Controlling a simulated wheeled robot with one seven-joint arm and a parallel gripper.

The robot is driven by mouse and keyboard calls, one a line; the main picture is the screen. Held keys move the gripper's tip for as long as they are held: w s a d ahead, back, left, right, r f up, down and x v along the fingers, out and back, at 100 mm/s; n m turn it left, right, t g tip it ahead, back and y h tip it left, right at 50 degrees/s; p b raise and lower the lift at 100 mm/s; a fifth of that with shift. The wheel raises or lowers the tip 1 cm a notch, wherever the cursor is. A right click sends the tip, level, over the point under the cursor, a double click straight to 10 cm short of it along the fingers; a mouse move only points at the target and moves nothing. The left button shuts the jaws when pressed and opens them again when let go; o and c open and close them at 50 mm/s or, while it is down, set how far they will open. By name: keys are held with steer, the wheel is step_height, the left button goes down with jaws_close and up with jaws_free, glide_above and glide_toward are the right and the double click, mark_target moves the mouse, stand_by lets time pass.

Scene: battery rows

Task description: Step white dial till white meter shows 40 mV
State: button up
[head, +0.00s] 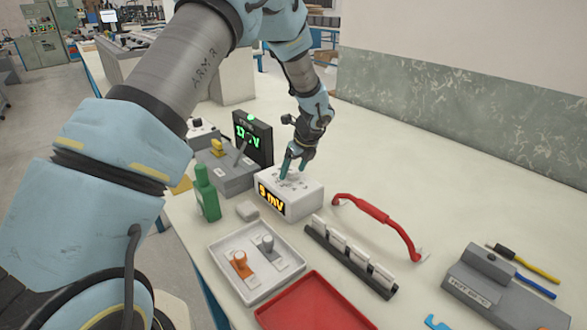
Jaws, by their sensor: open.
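The white meter (297,203) is a white box near the middle of the table, with a lit orange display (271,201) on its front left side. The display seems to read a single digit, perhaps 9 or 5, followed by mV. Small dark marks show on the meter's top. My gripper (291,172) points down at the top of this box, its teal fingers low over it. The jaws are open, with nothing clearly held. The white dial is not clearly visible; the fingers cover part of the top. Whether they touch anything there, I cannot tell.
Behind stands a black meter (252,139) with green digits, beside a grey lever box (225,172). In front are a white tray (221,257), red tray (315,303), black-and-white strip (349,258) and red handle (378,214).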

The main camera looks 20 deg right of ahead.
steer(key=shift+c, duration=0.4)
jaws_close()
steer(key=shift+n, duration=0.4)
steer(key=n, duration=0.1)
steer(key=n+y, duration=0.1)
steer(key=n, duration=0.1)
steer(key=shift+d+n+g+y+b, duration=0.15)
steer(key=shift+n+g+y+b, duration=0.15)
steer(key=shift+w+n+g+y+b, duration=0.15)
steer(key=shift+n+g+y+b, duration=0.35)
steer(key=shift+n, duration=1.7)
